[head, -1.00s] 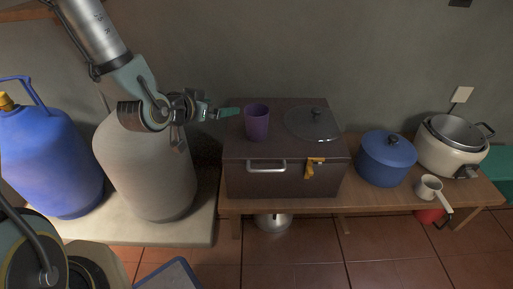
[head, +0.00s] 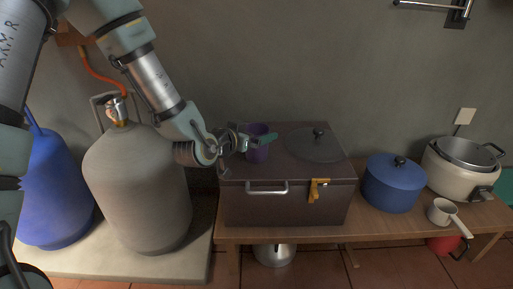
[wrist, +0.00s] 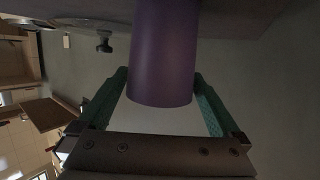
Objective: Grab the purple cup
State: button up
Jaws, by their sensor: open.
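The purple cup (head: 258,153) stands on the left part of the dark brown box's lid (head: 294,153). My gripper (head: 263,139) is at the cup, with a green finger across the cup's front in the head view. In the wrist view the cup (wrist: 163,55) is large, and the green fingers (wrist: 161,95) lie one on each side of it. The fingers are open, with small gaps seen between them and the cup. The finger partly hides the cup in the head view.
A glass lid (head: 315,146) lies on the box to the right of the cup. A blue pot (head: 390,187), a white rice cooker (head: 455,175) and a small white saucepan (head: 441,211) are farther right. A grey gas cylinder (head: 135,190) and a blue one (head: 52,190) stand at left.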

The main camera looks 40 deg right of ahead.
aim_at(263, 131)
jog(key=shift+b+x, duration=0.3)
jog(key=shift+x, duration=1.3)
jog(key=shift+c, duration=0.2)
jog(key=c, duration=1.1)
